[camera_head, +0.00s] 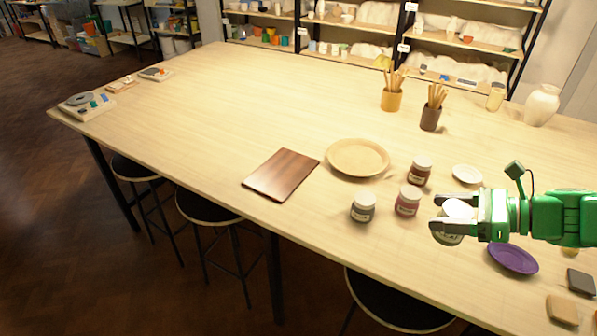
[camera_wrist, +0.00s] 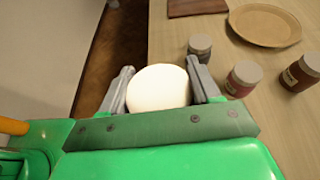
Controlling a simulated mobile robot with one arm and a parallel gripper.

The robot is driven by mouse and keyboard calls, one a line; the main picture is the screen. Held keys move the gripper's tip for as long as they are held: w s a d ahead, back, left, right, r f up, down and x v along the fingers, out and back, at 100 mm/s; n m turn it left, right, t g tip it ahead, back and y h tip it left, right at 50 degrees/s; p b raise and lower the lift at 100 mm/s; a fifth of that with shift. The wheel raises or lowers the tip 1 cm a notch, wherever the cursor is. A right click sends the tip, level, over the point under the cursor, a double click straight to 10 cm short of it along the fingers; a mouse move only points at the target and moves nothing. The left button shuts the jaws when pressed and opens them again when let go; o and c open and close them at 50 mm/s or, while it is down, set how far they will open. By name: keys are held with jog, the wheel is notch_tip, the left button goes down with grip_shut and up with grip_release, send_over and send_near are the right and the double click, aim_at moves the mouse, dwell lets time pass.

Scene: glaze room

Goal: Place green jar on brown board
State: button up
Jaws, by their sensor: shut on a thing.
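My gripper (camera_head: 455,217) is shut on a jar with a white lid (camera_head: 458,209), at the right side of the table. Below the fingers a greenish part of the jar's body shows; the rest is hidden. In the wrist view the jar's white lid (camera_wrist: 159,88) sits between the two fingers of my gripper (camera_wrist: 160,90). The brown board (camera_head: 281,174) lies flat and bare near the table's front edge, to the left of my gripper. Part of it also shows at the top of the wrist view (camera_wrist: 196,6).
Three lidded jars, a grey one (camera_head: 363,207), a pink one (camera_head: 408,201) and a dark red one (camera_head: 419,171), stand between my gripper and the board. A round tan plate (camera_head: 357,158) lies beside the board. A purple plate (camera_head: 513,259) lies near my gripper. The table's left half is mostly clear.

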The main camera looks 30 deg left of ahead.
jog(key=w+a, duration=0.3)
jog(key=a, duration=0.5)
jog(key=w+a, duration=0.2)
jog(key=a, duration=0.6)
jog(key=s+a+r, duration=0.1)
jog(key=s+a, duration=0.1)
jog(key=a, duration=2)
send_over(278, 169)
jog(key=shift+m, duration=0.3)
jog(key=shift+s+f, duration=0.1)
jog(key=shift+f, duration=6.35)
jog(key=o, duration=1.4)
jog(key=shift+c, duration=0.2)
